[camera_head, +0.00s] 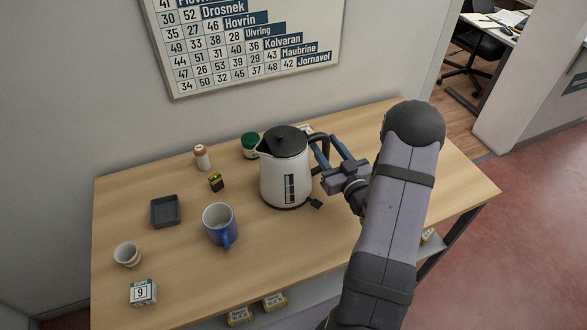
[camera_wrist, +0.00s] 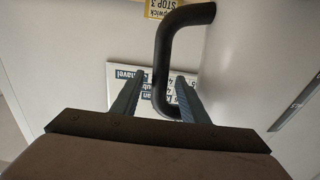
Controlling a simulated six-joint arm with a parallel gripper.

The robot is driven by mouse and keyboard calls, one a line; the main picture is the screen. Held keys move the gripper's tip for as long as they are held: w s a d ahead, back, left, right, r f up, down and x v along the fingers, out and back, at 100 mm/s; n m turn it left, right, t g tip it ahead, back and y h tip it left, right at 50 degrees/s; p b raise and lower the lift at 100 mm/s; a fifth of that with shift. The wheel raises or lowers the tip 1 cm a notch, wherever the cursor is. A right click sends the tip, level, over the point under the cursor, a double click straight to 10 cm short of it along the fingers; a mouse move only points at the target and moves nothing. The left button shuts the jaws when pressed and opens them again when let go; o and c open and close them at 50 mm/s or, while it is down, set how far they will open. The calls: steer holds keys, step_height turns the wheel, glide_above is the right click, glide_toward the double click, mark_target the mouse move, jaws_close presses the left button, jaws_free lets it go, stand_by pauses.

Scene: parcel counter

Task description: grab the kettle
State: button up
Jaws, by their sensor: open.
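The kettle (camera_head: 285,177) stands upright on the wooden table, right of the middle. It has a white body, a black lid and a black handle on its right side. My gripper (camera_head: 326,146) is level with the kettle's upper part, at the handle side. In the wrist view the dark handle (camera_wrist: 166,62) runs down between the two fingers of my gripper (camera_wrist: 158,92). The fingers stand apart, with a gap showing on each side of the handle. Part of the handle is hidden behind the fingers in the head view.
A blue mug (camera_head: 219,226), a black tray (camera_head: 165,211), a small cup (camera_head: 127,255) and a white block with a 9 (camera_head: 143,292) lie to the left. The front middle is clear.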

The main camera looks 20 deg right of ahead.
steer(key=shift+w, duration=0.15)
jaws_close()
stand_by(1.3)
steer(key=shift+r, duration=0.2)
